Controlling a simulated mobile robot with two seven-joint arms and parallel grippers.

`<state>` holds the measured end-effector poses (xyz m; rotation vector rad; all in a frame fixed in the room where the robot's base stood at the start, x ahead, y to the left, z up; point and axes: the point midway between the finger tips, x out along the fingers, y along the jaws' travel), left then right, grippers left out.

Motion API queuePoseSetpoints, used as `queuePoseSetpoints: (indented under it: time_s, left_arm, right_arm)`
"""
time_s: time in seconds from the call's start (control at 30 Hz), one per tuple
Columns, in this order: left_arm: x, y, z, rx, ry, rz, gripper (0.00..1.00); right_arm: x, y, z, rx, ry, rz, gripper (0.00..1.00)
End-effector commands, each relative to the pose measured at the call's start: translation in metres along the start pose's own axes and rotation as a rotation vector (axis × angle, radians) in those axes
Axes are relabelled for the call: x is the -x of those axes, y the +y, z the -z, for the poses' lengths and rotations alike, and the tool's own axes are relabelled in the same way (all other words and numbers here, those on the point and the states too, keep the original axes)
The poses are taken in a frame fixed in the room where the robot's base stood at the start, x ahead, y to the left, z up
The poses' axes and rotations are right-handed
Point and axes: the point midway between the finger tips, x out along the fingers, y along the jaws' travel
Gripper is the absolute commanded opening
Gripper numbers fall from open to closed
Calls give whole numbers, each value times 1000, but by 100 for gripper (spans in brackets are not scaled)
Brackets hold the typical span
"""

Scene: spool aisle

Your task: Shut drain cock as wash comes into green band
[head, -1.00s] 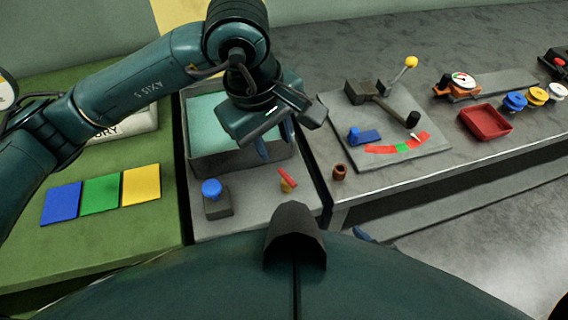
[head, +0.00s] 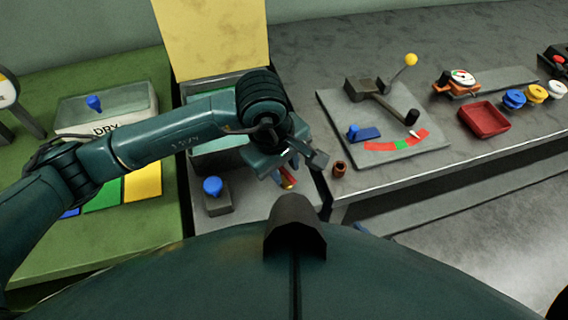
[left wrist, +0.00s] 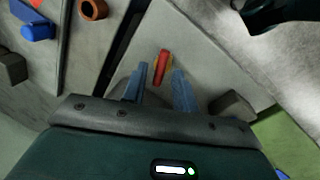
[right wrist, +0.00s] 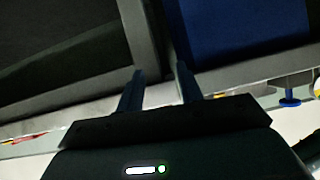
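The drain cock (head: 288,181), a red handle on a brass-coloured body, stands on the grey ledge in front of the wash tank. My left gripper (head: 282,176) is low over it, partly hiding it. In the left wrist view the red handle (left wrist: 163,64) lies between the two blue fingertips (left wrist: 160,80), with gaps showing; the fingers are open. The teal wash tank (head: 215,158) is largely hidden behind my left arm, so its level cannot be read. A red-green-red arc (head: 403,145) lies on a grey plate to the right. My right gripper (right wrist: 158,80) is open and empty.
A blue knob (head: 212,187) on a block stands left of the cock. A small brown cup (head: 339,168) stands to its right. A yellow panel (head: 212,40) rises behind the tank. A red tray (head: 485,122) and coloured spools (head: 514,99) sit further right.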

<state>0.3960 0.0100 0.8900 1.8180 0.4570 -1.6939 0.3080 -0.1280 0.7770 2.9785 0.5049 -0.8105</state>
Motion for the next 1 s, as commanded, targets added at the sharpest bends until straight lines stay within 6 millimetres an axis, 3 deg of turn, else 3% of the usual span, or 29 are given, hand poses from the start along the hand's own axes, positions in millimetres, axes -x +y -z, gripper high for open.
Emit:
queuePoseSetpoints:
  time_s: [0.33, 0.67, 0.83, 1.0]
  left_arm:
    - [0, 0, 0, 0, 0, -1, 0]
    - [-3, 0, 1, -38, -4, -3, 0]
    - [-8, 0, 3, -169, -26, -5, 0]
    - [-6, 1, 3, -302, -55, -3, 0]
  right_arm:
    - [0, 0, 0, 0, -1, 0, 36]
    - [-6, 0, -10, -8, 1, 4, 36]
    - [-20, 0, -30, -52, 17, 18, 36]
    - [-27, 3, -32, -92, 61, 22, 36]
